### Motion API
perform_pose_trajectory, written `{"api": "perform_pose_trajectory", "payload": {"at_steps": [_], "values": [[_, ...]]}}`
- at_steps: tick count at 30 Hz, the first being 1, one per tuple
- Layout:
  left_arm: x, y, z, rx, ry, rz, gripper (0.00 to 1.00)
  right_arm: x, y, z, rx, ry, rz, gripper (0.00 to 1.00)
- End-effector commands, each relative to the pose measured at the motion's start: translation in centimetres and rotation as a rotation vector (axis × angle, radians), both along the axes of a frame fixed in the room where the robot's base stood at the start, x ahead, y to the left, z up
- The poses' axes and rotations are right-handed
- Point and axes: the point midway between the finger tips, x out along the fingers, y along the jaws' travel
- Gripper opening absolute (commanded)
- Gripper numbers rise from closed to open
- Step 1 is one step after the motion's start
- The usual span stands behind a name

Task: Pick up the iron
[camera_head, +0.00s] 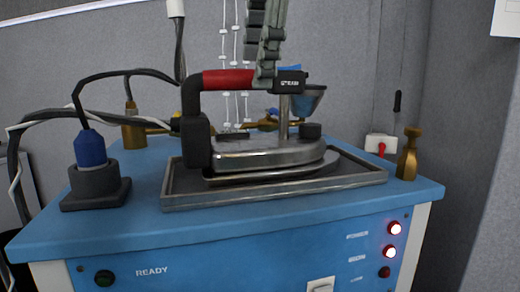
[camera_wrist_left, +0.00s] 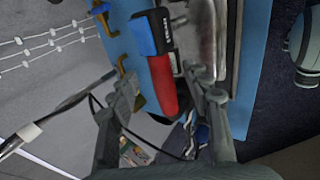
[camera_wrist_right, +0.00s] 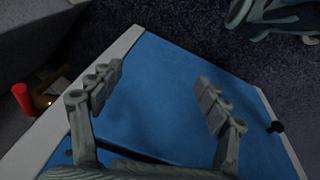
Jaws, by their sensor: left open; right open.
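The iron (camera_head: 265,155) has a metal body, a black frame and a red handle. It stands upright on a dark metal tray (camera_head: 275,197) on a blue workstation. My left gripper (camera_head: 266,72) comes down from above to the handle in the head view. In the left wrist view the red handle (camera_wrist_left: 162,84) lies between the spread fingers of the left gripper (camera_wrist_left: 160,90), which is open. I cannot tell whether a finger touches it. My right gripper (camera_wrist_right: 158,82) is open and empty, with a blue surface (camera_wrist_right: 155,105) in its view. It is outside the head view.
A blue plug in a dark holder (camera_head: 92,180) stands left of the tray, with black cables (camera_head: 130,75) running behind. A brass fitting (camera_head: 408,155) stands at the right edge. A cup-like funnel (camera_head: 308,100) is behind the iron. The front panel has lit red lamps (camera_head: 394,228).

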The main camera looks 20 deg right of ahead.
Motion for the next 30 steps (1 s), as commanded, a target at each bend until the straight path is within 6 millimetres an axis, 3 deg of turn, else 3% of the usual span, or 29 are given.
{"api": "perform_pose_trajectory", "payload": {"at_steps": [7,16,27,30], "values": [[1.7,-0.1,-3.1,0.0,0.003,0.001,0.49,1.6,0.1,0.9,0.002,-0.036,0.002,0.76],[2.0,-0.1,-3.4,-0.002,0.001,0.001,0.49,1.2,-0.1,0.1,-0.001,-0.022,0.001,0.76],[2.0,-0.1,-3.4,-0.002,0.001,0.001,0.03,1.1,0.0,0.2,0.0,-0.022,0.001,0.76],[2.0,-0.1,-3.4,-0.001,0.001,0.002,0.0,1.1,0.0,0.2,0.0,-0.022,0.001,0.76]]}}
